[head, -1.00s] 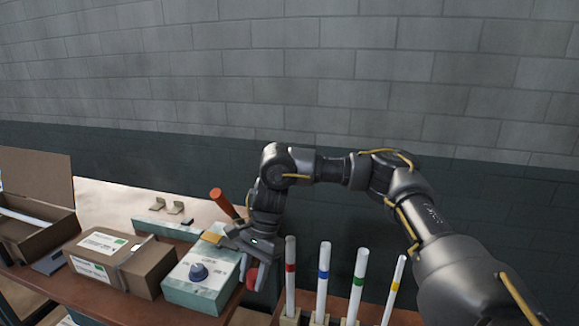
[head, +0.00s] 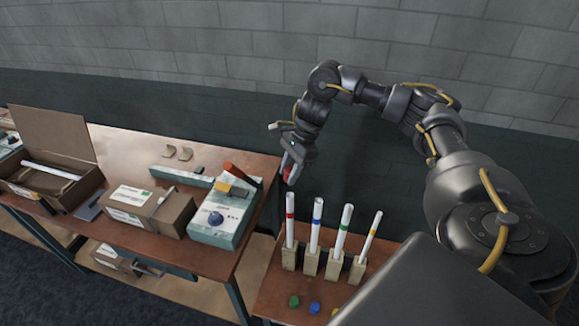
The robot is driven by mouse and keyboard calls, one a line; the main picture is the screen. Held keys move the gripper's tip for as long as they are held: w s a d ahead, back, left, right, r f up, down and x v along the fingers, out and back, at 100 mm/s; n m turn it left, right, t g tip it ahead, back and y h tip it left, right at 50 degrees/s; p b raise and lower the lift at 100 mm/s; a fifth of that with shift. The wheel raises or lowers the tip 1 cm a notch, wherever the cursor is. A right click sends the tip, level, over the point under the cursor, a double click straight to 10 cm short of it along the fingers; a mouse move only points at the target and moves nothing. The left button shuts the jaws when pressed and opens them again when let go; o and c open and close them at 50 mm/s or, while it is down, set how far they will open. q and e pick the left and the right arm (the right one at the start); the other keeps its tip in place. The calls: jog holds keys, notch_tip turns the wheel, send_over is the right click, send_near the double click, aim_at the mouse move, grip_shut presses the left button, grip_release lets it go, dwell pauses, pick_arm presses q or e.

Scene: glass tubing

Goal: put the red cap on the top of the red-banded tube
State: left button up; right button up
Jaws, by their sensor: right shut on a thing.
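My right gripper (head: 289,172) is shut on the red cap (head: 287,174), which shows as a small red shape between the fingers. The gripper points down and holds the cap just above the red-banded tube. The red-banded tube (head: 290,208) stands upright in a wooden block, leftmost in a row of white tubes. In this view the cap appears slightly above the tube's top, with a small gap. How they line up in depth I cannot tell. My left gripper is not in view.
The blue-banded (head: 315,222), green-banded (head: 342,228) and yellow-banded (head: 370,236) tubes stand to the right in wooden blocks. Green (head: 294,301) and blue (head: 314,308) caps lie in front.

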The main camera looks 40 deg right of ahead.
aim_at(287, 196)
jog(key=shift+f+b, duration=2.25)
jog(key=shift+f, duration=0.95)
jog(key=shift+b, duration=0.35)
jog(key=shift+f+b, duration=1.2)
jog(key=shift+f, duration=0.05)
dwell(0.4)
jog(key=o, duration=1.6)
jog(key=shift+c, duration=0.2)
jog(key=shift+r, duration=0.15)
jog(key=shift+r+p, duration=3.5)
jog(key=shift+r, duration=0.4)
